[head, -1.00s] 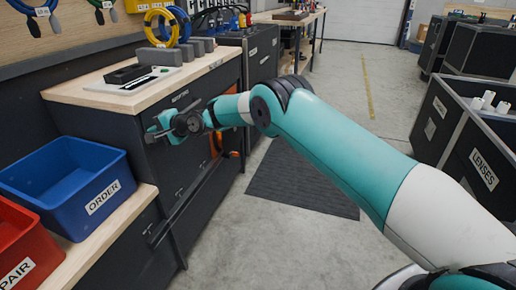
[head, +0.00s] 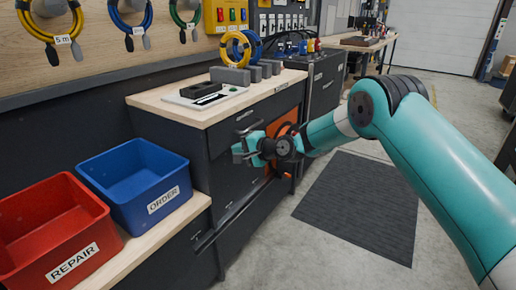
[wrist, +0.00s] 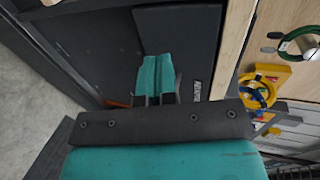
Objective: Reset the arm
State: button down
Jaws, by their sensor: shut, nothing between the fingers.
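My gripper (head: 240,152) is on the end of my teal arm in the head view, in front of the dark cabinet (head: 228,172) and below its wooden top. It also shows in the wrist view (wrist: 156,98), where its teal fingers are together with nothing between them. It holds nothing. The arm reaches in from the right side of the head view, bent at the elbow.
A blue ORDER tote (head: 138,186) and a red REPAIR tote (head: 52,232) stand on the lower wooden shelf at left. Grey blocks and a yellow cable coil (head: 238,50) sit on the cabinet top. A dark mat (head: 358,206) lies on open floor.

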jog(key=s+d+r+n+g+h, duration=0.1)
jog(key=s+d+r+n+g, duration=0.2)
jog(key=s, duration=0.4)
jog(key=s+r+n+h, duration=0.1)
jog(key=s+r+n, duration=0.1)
jog(key=s+r, duration=0.45)
jog(key=s+d+r+n+g+h, duration=0.1)
jog(key=s+d+r+n+g, duration=0.2)
jog(key=s, duration=0.5)
jog(key=s+d+r+n+g+h, duration=0.15)
jog(key=s+d+n, duration=0.25)
jog(key=s, duration=0.9)
jog(key=s+d+r+n+g+h, duration=0.1)
jog(key=s+d+n+g+h, duration=0.2)
jog(key=s, duration=1)
notch_tip(320, 180, up, 15)
jog(key=d+t+p, duration=0.1)
jog(key=p, duration=1.5)
jog(key=shift+w, duration=0.4)
jog(key=shift+d+r+t+y, duration=0.1)
jog(key=shift+t+y, duration=0.15)
